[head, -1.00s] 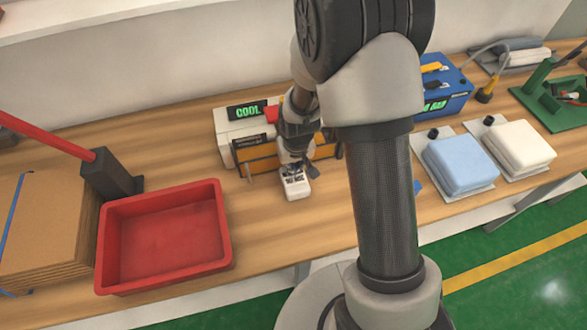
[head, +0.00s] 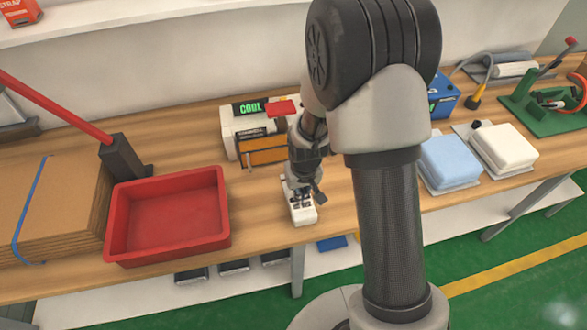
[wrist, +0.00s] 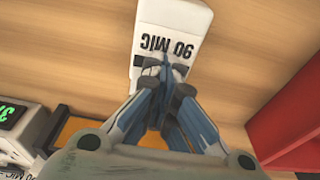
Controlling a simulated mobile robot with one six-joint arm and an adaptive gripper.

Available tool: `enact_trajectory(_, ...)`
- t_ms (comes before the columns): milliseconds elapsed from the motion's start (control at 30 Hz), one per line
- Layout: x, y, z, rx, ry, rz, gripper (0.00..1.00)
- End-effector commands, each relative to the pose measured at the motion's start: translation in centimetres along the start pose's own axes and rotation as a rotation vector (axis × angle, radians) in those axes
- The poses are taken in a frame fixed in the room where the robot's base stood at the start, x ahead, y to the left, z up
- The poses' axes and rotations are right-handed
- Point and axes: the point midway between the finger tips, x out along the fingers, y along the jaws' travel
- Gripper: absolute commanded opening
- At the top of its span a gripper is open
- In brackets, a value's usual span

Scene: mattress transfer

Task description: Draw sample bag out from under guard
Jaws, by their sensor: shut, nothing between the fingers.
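The sample bag (head: 303,215) is a flat white packet on the bench, in front of the sealing machine (head: 229,140). In the wrist view the bag (wrist: 172,22) shows dark "90 MIC" print. The orange guard (head: 262,156) runs along the machine's front, and its corner shows in the wrist view (wrist: 75,134). The visible part of the bag lies clear of the guard; my gripper hides its end nearest the machine. My gripper (head: 301,194) points down over the bag. Its fingertips (wrist: 169,76) are together at the print, with nothing between them. I cannot tell whether they touch the bag.
A red tray (head: 168,215) stands to the left, with stacked cardboard (head: 50,210) beyond it. Blue (head: 449,162) and white (head: 503,148) pads lie to the right. The bench's front edge is close to the bag. Bare wood lies between tray and bag.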

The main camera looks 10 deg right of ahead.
Motion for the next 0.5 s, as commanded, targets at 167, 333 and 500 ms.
enact_trajectory(167,-0.8,0.0,-0.3,0.0,0.003,0.0,0.0)
enact_trajectory(333,-1.0,0.0,0.7,0.0,-0.004,0.0,0.0)
enact_trajectory(500,-1.7,0.0,4.3,0.0,-0.004,0.0,0.0)
